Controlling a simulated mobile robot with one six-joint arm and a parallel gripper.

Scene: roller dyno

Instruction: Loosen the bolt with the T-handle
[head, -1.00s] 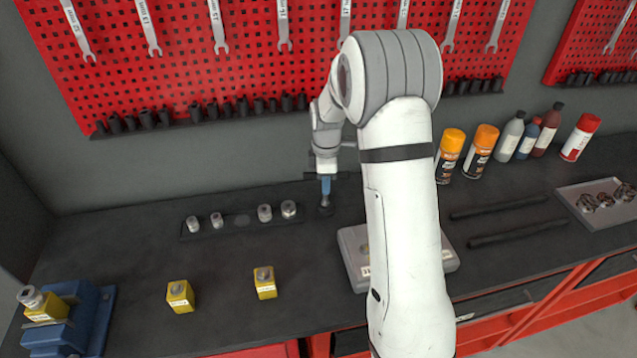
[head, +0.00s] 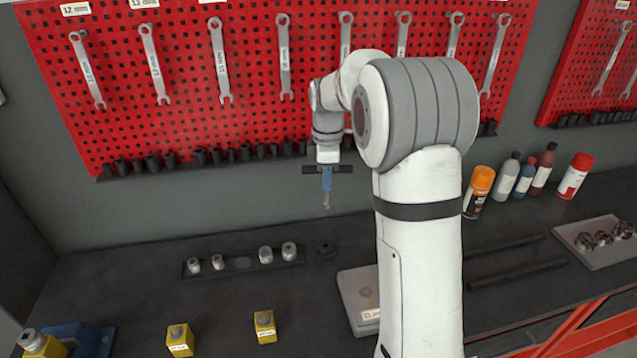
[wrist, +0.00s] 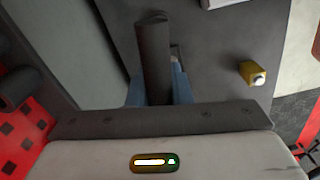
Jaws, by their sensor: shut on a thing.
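My gripper (head: 327,188) is shut on the T-handle and hangs in the air above the back of the bench, in front of the wall. In the wrist view the T-handle (wrist: 153,60) is a dark round bar between the blue fingers. In the head view only a short grey end of it (head: 327,203) shows below them; the rest is hidden. One bolt (head: 33,338) stands in a yellow block on a blue vise at the lower left. Two more yellow blocks (head: 180,343) (head: 264,328) with bolt heads stand on the bench.
A dark rail (head: 242,265) holds several sockets, with one empty place. A grey plate (head: 360,312) lies partly behind my arm. Bottles and a spray can (head: 573,178) stand right. The red pegboard (head: 250,60) rises behind.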

